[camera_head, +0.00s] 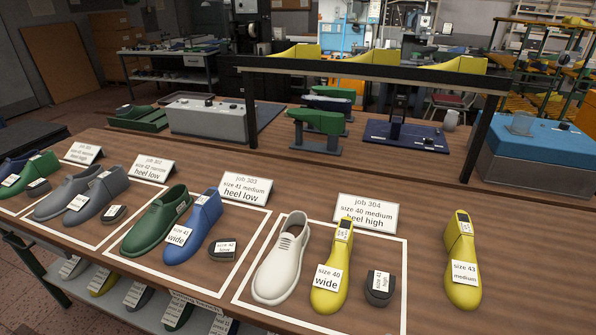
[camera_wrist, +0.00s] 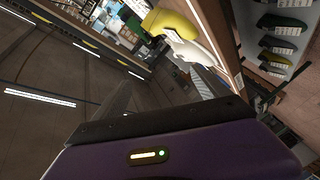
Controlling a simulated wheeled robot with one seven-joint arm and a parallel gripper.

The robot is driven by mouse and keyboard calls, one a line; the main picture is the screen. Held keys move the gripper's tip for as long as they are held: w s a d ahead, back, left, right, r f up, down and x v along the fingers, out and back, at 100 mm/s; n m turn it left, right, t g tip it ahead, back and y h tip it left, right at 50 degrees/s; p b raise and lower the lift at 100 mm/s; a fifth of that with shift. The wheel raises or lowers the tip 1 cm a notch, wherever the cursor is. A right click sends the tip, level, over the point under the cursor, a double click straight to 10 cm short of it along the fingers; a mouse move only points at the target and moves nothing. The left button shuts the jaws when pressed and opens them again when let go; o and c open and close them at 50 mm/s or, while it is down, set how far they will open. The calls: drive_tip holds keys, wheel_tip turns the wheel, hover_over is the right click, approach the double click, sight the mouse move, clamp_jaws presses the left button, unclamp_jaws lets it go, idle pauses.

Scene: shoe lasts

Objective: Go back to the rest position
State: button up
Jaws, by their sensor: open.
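My gripper (camera_wrist: 165,118) shows in the wrist view as a purple body with a dark bar across its front. It is open, and nothing shows held between its fingers. The head view does not show my arm or gripper. In the tilted wrist view, a yellow last (camera_wrist: 170,22) and a pale shoe lie beyond the gripper, apart from it. In the head view, a yellow last tagged size 40 wide (camera_head: 328,284) lies in the job 304 outline beside a white shoe (camera_head: 281,262). A yellow last tagged size 43 medium (camera_head: 461,248) lies outside the outlines at right.
The wooden bench (camera_head: 430,210) also bears a green shoe (camera_head: 157,224), a blue last (camera_head: 197,222) and dark heel blocks (camera_head: 379,284). A black rail (camera_head: 372,72) with yellow lasts crosses above its rear. A blue machine (camera_head: 540,155) stands at right. Lasts lie on a lower shelf (camera_head: 110,300).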

drive_tip(key=s+d+m+h, duration=0.1)
drive_tip(key=s+d+m, duration=0.1)
drive_tip(key=s+m, duration=0.2)
drive_tip(key=s+d+m+g+h, duration=0.1)
drive_tip(key=s+d+m, duration=0.2)
drive_tip(key=s, duration=0.7)
drive_tip(key=s+d+m+h, duration=0.1)
drive_tip(key=s+d+m, duration=0.2)
drive_tip(key=s+m, duration=0.3)
drive_tip(key=shift+s+r+g, duration=0.3)
drive_tip(key=shift+s+r, duration=0.15)
drive_tip(key=shift+s, duration=0.5)
